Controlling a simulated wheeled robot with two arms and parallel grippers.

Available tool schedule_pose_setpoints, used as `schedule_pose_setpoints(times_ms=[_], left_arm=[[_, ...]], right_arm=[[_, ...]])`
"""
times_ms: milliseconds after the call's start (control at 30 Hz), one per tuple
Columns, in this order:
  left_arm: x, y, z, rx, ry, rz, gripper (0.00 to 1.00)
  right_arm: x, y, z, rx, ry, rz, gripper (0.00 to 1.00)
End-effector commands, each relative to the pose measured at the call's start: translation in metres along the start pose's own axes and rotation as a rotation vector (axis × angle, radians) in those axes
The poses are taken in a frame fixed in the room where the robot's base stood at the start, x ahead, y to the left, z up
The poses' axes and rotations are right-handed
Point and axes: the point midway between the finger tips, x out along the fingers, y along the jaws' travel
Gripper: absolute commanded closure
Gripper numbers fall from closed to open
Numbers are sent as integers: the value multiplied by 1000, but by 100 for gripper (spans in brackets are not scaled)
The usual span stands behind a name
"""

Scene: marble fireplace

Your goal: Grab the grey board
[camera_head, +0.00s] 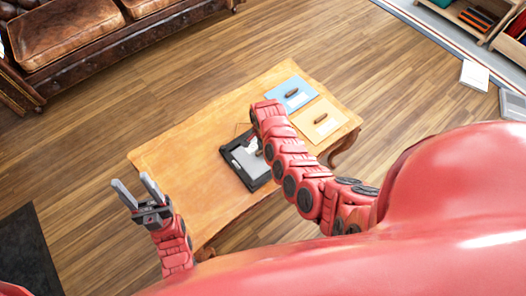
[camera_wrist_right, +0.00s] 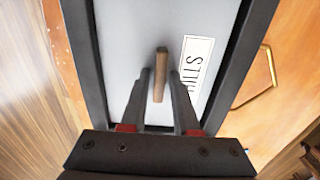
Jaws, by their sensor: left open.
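The grey board (camera_head: 246,164) lies in a black frame (camera_head: 232,163) on the wooden table. In the right wrist view the grey board (camera_wrist_right: 122,45) fills the middle, with a brown wooden handle (camera_wrist_right: 159,72) and a white label, partly hidden, ending in "ILLS". My right gripper (camera_wrist_right: 160,74) is over the board, one finger on each side of the handle, with narrow gaps showing beside it. In the head view my right arm hides part of the board, and its fingers are hard to make out. My left gripper (camera_head: 134,181) is open and empty near the table's left end.
A blue board (camera_head: 286,98) and a yellow board (camera_head: 315,130), each with a dark handle, lie on the table (camera_head: 185,160) beyond my right arm. The table's left part is bare. A leather sofa (camera_head: 75,45) stands at the upper left. Wooden floor surrounds the table.

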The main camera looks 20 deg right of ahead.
Motion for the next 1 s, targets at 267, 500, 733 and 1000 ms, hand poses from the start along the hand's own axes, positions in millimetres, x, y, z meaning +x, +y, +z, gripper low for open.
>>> schedule_pose_setpoints(times_ms=[267, 500, 733, 1000], left_arm=[[0, 0, 0, 0, 0, 0, 50], [0, 0, 0, 0, 0, 0, 50], [0, 0, 0, 0, 0, 0, 50], [1, 0, 0, 0, 0, 0, 50]], right_arm=[[0, 0, 0, 0, 0, 0, 100], [0, 0, 0, 0, 0, 0, 100], [-2, 0, 0, -1, 0, 0, 100], [-21, -1, 1, -1, 1, -2, 100]])
